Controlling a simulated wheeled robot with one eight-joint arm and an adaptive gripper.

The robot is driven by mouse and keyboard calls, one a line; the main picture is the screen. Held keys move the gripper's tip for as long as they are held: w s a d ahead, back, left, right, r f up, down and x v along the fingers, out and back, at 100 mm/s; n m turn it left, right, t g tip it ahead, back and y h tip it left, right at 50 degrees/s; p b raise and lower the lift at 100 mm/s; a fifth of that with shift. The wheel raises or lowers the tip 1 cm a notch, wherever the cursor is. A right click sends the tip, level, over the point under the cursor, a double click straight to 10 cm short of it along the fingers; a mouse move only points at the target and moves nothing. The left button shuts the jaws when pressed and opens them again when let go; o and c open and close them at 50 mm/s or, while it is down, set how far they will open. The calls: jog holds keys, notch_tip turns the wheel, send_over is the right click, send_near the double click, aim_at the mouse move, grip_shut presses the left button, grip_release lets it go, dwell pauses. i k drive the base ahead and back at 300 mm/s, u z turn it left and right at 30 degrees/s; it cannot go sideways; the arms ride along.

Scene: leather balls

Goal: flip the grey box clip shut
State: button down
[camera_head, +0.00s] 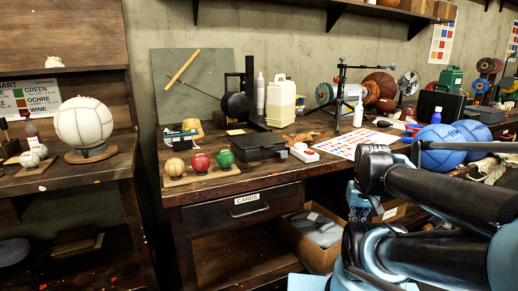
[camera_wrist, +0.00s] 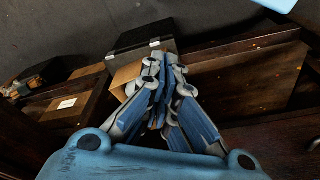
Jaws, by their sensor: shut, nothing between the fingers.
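A dark grey box (camera_head: 258,147) sits on the desk top, right of the green ball. It looks closed from here; its clip is too small to make out. My gripper (camera_head: 362,197) hangs in front of the desk, low and to the right of the box, well apart from it. In the wrist view my gripper (camera_wrist: 163,62) has its fingers drawn together, with nothing between them. A dark grey shape (camera_wrist: 140,40) lies beyond the fingertips there; I cannot tell whether it is the box.
A white and red device (camera_head: 303,153) and a colour chart (camera_head: 357,143) lie right of the box. Three small balls stand on a board (camera_head: 203,174) to its left. A cardboard box (camera_head: 312,250) sits under the desk. Blue balls (camera_head: 440,148) lie near my arm.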

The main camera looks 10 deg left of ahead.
aim_at(283, 153)
jog(key=z, duration=1)
jog(key=k, duration=2)
jog(key=u, duration=0.95)
jog(key=i, duration=1)
jog(key=z, duration=0.05)
